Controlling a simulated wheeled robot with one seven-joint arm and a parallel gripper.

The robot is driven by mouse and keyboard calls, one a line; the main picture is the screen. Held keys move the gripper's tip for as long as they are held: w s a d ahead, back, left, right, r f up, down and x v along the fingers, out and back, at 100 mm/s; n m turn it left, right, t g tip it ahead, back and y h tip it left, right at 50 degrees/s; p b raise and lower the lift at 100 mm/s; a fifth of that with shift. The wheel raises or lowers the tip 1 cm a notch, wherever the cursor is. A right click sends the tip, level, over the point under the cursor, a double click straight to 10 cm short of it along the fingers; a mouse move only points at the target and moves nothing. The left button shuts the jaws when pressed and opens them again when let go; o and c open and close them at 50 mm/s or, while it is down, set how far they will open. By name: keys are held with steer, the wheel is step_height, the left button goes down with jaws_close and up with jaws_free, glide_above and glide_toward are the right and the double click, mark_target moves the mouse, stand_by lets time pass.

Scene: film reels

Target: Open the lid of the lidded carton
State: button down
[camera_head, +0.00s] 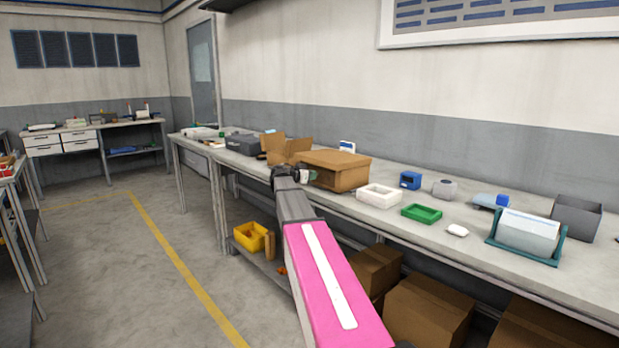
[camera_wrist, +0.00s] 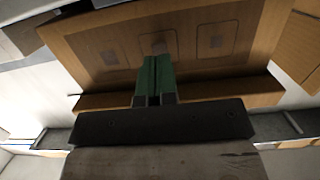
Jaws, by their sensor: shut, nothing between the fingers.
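The lidded carton (camera_head: 345,180) is a brown box on the long bench, just beyond the end of my arm. Its top looks flat and down in the head view; I cannot tell whether it is slightly raised. My gripper (camera_head: 306,176) is at the carton's near left side, partly hidden by my wrist. In the wrist view, the green fingers of my gripper (camera_wrist: 154,75) are together and empty. They overlap a brown carton panel (camera_wrist: 110,43) with printed squares and a brown strip below it. I cannot tell whether the fingertips touch the carton.
An open carton with raised flaps (camera_head: 285,148) stands close to the left. A white tray (camera_head: 380,196), a green tray (camera_head: 421,213) and a blue box (camera_head: 410,180) lie to the right. A yellow bin (camera_head: 250,237) and several cartons (camera_head: 428,310) are below the bench.

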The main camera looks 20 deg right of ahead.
mark_target(317, 158)
steer(key=shift+x, duration=0.95)
steer(key=shift+r, duration=0.2)
steer(key=shift+a, duration=0.2)
steer(key=shift+w+d+r, duration=0.1)
steer(key=shift+d+r, duration=0.2)
steer(key=shift+r, duration=1.15)
steer(key=shift+w+d+r, duration=0.1)
steer(key=shift+d+r, duration=0.2)
steer(key=shift+r, duration=1.15)
steer(key=shift+w+d+r, duration=0.1)
steer(key=shift+d+r, duration=0.2)
steer(key=shift+r, duration=1.2)
steer(key=shift+r, duration=0.15)
